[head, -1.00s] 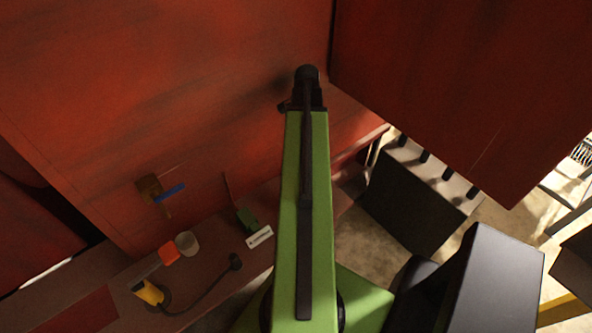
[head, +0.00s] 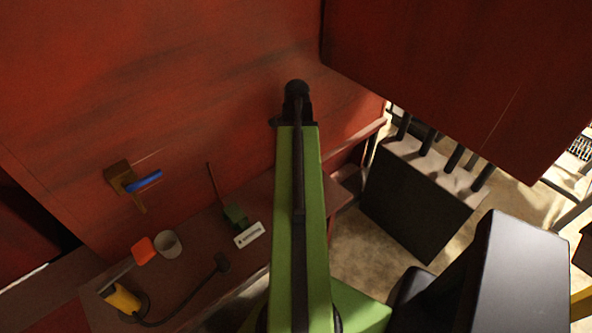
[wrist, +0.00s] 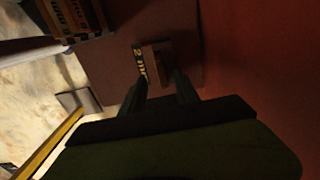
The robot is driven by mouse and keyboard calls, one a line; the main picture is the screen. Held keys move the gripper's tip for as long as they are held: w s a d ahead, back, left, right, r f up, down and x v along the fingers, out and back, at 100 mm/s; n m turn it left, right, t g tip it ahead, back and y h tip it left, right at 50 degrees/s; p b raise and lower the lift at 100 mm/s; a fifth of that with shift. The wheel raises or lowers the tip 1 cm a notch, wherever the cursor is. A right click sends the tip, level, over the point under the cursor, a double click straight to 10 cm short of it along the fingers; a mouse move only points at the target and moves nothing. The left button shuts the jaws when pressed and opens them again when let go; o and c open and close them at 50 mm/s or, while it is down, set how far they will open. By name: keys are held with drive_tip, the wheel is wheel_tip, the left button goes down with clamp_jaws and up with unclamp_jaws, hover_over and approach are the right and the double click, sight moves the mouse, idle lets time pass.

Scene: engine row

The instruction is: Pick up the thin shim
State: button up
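In the wrist view, my gripper (wrist: 160,88) has its two dark fingers apart, with nothing seen held between them. Beyond the fingertips, a small brown piece (wrist: 153,62) sits on a dark reddish-brown surface (wrist: 110,70), beside a strip with yellow markings (wrist: 139,62). It lies roughly in line with the gap between the fingers and looks apart from them. The picture is too dark and small to tell whether this piece is the thin shim. In the head view, my green arm hides the fingers and whatever is below them.
In the head view, the bench at left carries an orange block (head: 144,250), a grey cup (head: 168,244), a yellow item (head: 122,298), a green tool (head: 236,214) and a white label (head: 249,235). A blue-handled valve (head: 145,180) is on the red wall. A dark engine-like block (head: 415,200) stands right.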

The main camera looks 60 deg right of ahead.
wheel_tip(320, 180, down, 5)
drive_tip(key=b, duration=0.4)
drive_tip(key=shift+d, duration=0.1)
drive_tip(key=shift+r, duration=0.2)
drive_tip(key=shift+w, duration=0.1)
clamp_jaws()
